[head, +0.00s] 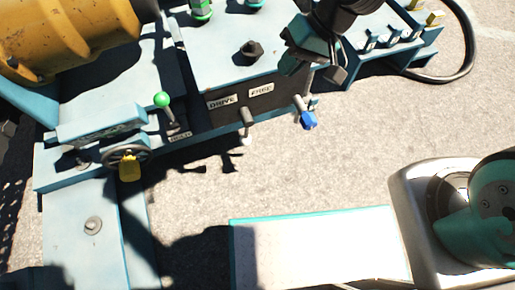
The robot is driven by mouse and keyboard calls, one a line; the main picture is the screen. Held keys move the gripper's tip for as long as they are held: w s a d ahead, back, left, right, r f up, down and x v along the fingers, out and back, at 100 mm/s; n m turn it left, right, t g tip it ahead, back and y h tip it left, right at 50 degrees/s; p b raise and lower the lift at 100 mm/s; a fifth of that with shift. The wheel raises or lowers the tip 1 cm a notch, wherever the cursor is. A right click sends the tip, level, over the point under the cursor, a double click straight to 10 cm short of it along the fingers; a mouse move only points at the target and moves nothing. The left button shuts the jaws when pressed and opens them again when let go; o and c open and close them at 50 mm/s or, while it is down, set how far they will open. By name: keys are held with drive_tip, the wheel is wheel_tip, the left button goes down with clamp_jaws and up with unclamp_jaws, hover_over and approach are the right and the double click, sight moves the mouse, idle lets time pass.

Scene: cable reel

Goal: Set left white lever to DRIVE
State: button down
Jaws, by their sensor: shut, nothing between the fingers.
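A dark panel (238,103) on the blue machine frame carries a DRIVE label (221,102) at left and a FREE label (261,90) at right. A short pale grey-white lever (248,118) sticks out of the panel below and between the two labels. It points down in the picture; its exact setting I cannot tell. My gripper (313,68) is above and right of the panel, near the FREE end, apart from the pale lever. It is shut and empty. Its fingers are dark and partly shadowed.
A green-knobbed lever (162,100) and a yellow-tagged handwheel (128,160) are at left. A yellow drum (65,35) fills the upper left. Open pavement (340,165) lies in front.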

drive_tip(key=m+b, duration=0.2)
drive_tip(key=b, duration=0.8)
approach(246, 132)
drive_tip(key=d+f, duration=0.4)
drive_tip(key=b+x, duration=0.6)
drive_tip(key=x, duration=0.3)
drive_tip(key=shift+w+a+y, duration=0.3)
drive_tip(key=shift+w+a, duration=0.05)
drive_tip(key=shift+a, duration=0.15)
drive_tip(key=shift+a, duration=0.1)
